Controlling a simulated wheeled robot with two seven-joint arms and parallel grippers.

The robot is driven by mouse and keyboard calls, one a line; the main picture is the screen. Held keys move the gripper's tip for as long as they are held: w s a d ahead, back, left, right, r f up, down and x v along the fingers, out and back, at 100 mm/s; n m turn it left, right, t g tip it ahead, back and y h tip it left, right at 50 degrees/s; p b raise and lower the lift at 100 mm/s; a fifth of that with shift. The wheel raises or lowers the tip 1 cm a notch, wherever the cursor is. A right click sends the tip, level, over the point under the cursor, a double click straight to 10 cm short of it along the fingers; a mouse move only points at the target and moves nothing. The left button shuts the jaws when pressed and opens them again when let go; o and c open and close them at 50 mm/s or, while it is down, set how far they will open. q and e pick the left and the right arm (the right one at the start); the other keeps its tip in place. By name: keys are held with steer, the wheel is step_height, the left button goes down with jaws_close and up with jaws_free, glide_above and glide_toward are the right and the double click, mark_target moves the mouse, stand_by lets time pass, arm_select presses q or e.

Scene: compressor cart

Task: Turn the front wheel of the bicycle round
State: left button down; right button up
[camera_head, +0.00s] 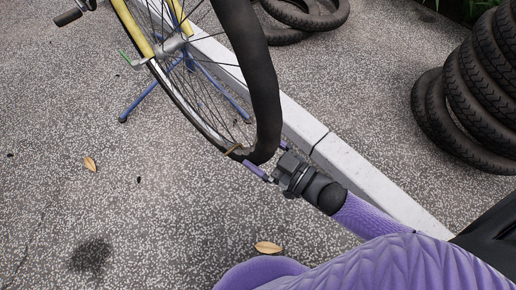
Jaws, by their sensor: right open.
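The bicycle's front wheel (190,104) is at the upper middle of the head view, with a silver rim, thin spokes and a thick black tire (262,85) along its right side. A small yellowish piece (233,149) sits at the rim's lower end. The yellow fork (134,28) meets the hub at the wheel's middle. My right gripper (265,158) is open at the wheel's lower end, its purple fingers close by the tire; I cannot tell whether they touch it. The top of the wheel is out of the picture. My left gripper is not in view.
Blue stand legs (143,100) reach the speckled ground around the wheel. A pale curb (345,163) runs diagonally behind it. Tires are stacked at the right (468,100), and more lie at the top (305,14). The ground at the lower left is clear apart from leaves (90,163).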

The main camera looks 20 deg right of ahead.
steer(key=shift+w+a+r, duration=0.1)
steer(key=shift+w+a, duration=0.1)
steer(key=shift+w, duration=0.2)
jaws_close()
